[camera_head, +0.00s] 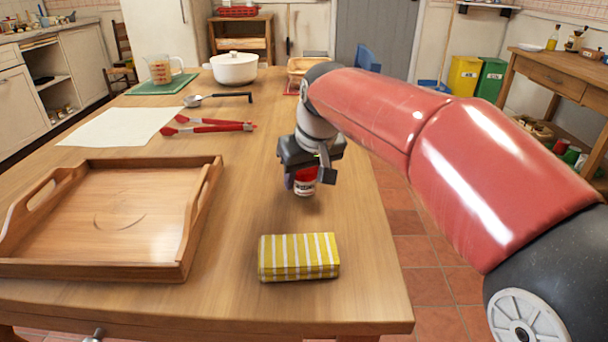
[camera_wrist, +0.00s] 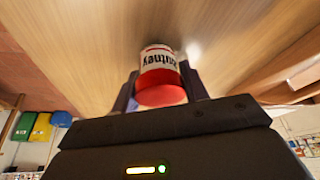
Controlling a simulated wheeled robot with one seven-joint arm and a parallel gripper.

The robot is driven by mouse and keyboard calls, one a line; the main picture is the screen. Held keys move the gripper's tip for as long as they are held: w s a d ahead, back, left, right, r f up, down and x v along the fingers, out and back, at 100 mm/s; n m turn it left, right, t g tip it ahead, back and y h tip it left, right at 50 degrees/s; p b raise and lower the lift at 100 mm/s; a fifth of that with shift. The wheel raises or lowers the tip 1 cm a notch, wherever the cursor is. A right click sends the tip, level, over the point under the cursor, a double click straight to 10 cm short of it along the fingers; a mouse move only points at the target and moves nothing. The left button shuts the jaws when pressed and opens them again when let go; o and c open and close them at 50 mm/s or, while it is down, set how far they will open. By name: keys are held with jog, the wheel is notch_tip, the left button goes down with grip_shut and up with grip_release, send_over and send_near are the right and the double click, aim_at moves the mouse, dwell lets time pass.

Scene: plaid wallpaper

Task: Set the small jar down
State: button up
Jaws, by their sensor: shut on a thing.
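The small jar (camera_head: 305,186) has a white label with dark lettering and a red lid. My gripper (camera_head: 303,178) is shut on the jar, pointing down over the right part of the wooden table (camera_head: 250,210). In the wrist view the jar (camera_wrist: 160,72) sits between the two fingers (camera_wrist: 160,90), its red lid toward the palm. The jar's base is close to the tabletop; I cannot tell whether it touches.
A yellow striped box-like thing (camera_head: 299,257) lies in front of the jar. A wooden tray (camera_head: 185,240) is at the left. Red tongs (camera_head: 210,126), a ladle (camera_head: 215,98) and a white pot (camera_head: 234,69) lie farther back. Bare tabletop surrounds the jar.

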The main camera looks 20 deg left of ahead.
jog(key=shift+f, duration=0.1)
jog(key=o, duration=0.6)
jog(key=shift+f, duration=0.1)
jog(key=o, duration=0.5)
jog(key=shift+r, duration=0.3)
jog(key=p+v, duration=0.1)
jog(key=v, duration=1)
jog(key=shift+s+d+r, duration=0.1)
jog(key=shift+s+r, duration=0.05)
jog(key=shift+r, duration=0.2)
